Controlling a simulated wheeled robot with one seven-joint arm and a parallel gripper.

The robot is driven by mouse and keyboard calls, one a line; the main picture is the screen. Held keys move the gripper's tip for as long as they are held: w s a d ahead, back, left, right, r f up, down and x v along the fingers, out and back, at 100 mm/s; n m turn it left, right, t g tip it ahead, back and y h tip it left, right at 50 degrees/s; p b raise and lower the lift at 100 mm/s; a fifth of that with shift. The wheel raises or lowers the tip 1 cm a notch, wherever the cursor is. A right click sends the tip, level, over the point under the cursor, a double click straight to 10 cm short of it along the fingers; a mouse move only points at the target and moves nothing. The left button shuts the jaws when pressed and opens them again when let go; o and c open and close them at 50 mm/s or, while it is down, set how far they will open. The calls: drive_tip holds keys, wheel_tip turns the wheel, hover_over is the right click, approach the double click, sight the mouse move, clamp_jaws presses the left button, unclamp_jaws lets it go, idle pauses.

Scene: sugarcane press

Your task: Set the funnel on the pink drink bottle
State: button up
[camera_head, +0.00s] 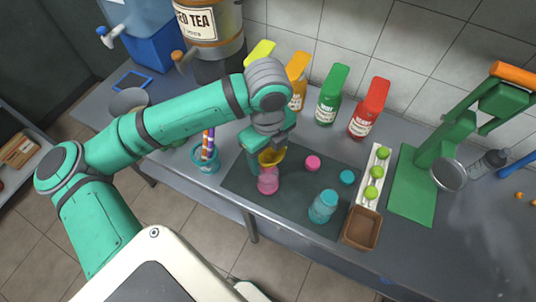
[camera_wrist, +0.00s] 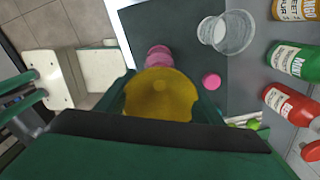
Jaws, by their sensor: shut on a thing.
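My gripper (camera_head: 270,149) is shut on the yellow funnel (camera_head: 273,158), and the arm reaches in from the left. In the wrist view the funnel (camera_wrist: 160,95) sits between the two fingers, its wide round side facing the camera. The pink drink bottle (camera_head: 268,182) stands uncapped on the dark mat, just below the funnel in the head view. In the wrist view the bottle (camera_wrist: 158,56) shows past the funnel's upper edge. The funnel's spout is hidden, and I cannot tell whether it touches the bottle.
A pink cap (camera_head: 312,162), a blue cap (camera_head: 347,177) and a blue bottle (camera_head: 323,207) are on the mat to the right. A clear cup (camera_wrist: 229,33) shows in the wrist view. Syrup bottles (camera_head: 331,97) line the wall. A green press (camera_head: 413,188) stands right.

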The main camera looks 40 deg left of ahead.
drive_tip(key=shift+f, duration=0.1)
drive_tip(key=o, duration=1.6)
drive_tip(key=shift+c, duration=0.2)
drive_tip(key=shift+r, duration=3.5)
